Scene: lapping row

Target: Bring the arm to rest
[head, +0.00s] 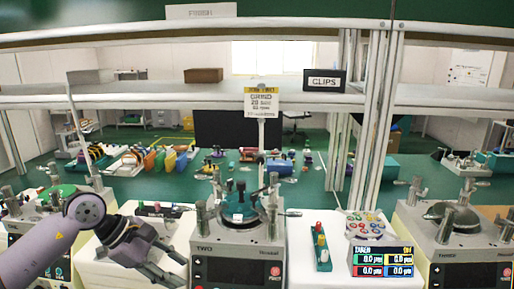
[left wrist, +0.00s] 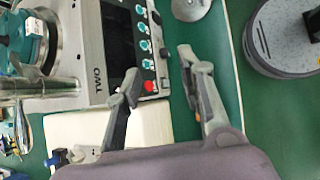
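My left arm (head: 50,245) comes in from the lower left of the head view, with a pale purple link and a grey round joint. My left gripper (head: 177,268) is over the front of the bench, left of the middle lapping machine (head: 240,245). In the left wrist view its two grey fingers (left wrist: 158,72) stand well apart, with nothing between them. Beyond them that view shows a machine's control panel (left wrist: 135,45) with a red button, a pale board and green floor. My right gripper is not in view.
Another lapping machine (head: 455,240) stands at the right. Between the machines are a green rack with colored bottles (head: 321,247) and a readout display (head: 382,262). A shelf with a CLIPS sign (head: 324,81) crosses above. A round grey object (left wrist: 285,40) shows in the left wrist view.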

